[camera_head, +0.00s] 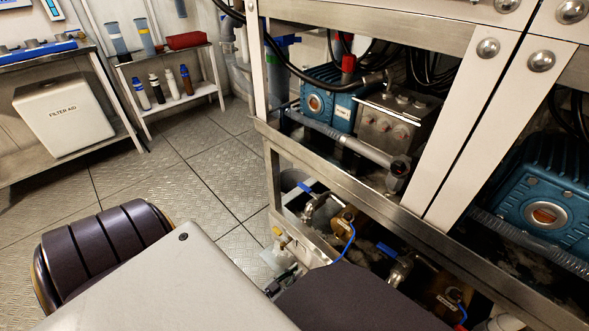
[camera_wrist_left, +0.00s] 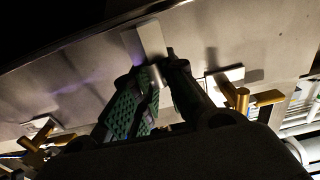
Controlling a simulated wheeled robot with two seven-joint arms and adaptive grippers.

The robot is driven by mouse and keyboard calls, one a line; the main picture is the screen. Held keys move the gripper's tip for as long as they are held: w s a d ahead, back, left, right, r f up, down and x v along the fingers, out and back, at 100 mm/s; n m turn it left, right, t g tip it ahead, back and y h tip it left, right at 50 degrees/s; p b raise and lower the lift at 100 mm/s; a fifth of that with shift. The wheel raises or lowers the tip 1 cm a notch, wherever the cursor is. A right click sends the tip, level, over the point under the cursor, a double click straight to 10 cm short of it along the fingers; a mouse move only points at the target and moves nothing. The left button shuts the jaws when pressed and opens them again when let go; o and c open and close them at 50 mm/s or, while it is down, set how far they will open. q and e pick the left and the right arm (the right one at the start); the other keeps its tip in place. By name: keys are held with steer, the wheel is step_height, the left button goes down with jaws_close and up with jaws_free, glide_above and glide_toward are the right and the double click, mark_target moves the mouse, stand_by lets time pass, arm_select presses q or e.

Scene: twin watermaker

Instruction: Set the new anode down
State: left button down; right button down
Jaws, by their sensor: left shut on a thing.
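My left gripper (camera_wrist_left: 158,88) is shut on a small grey metal piece (camera_wrist_left: 154,75), which I take to be the new anode. Its green-padded fingers stand on either side of it in the left wrist view. A pale rectangular plate (camera_wrist_left: 148,40) shows just beyond the fingertips; I cannot tell whether it belongs to the held piece or to the surface behind. In the head view the left gripper (camera_head: 279,284) is small and dark at the lower left of the rack, mostly hidden by my arm, and the held piece is not clear there. My right gripper is not in view.
The metal rack (camera_head: 345,168) holds a blue pump (camera_head: 336,112) above and blue-handled valves (camera_head: 322,205) below. Brass valves (camera_wrist_left: 243,98) flank the gripper in the left wrist view. A white filter aid box (camera_head: 63,117) sits on the left shelf. The floor (camera_head: 190,165) between is clear.

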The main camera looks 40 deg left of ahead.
arm_select(q)
steer(key=shift+f, duration=0.1)
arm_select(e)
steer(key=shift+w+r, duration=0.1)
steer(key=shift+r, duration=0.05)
arm_select(q)
steer(key=c, duration=1.5)
jaws_free()
steer(key=shift+o, duration=0.2)
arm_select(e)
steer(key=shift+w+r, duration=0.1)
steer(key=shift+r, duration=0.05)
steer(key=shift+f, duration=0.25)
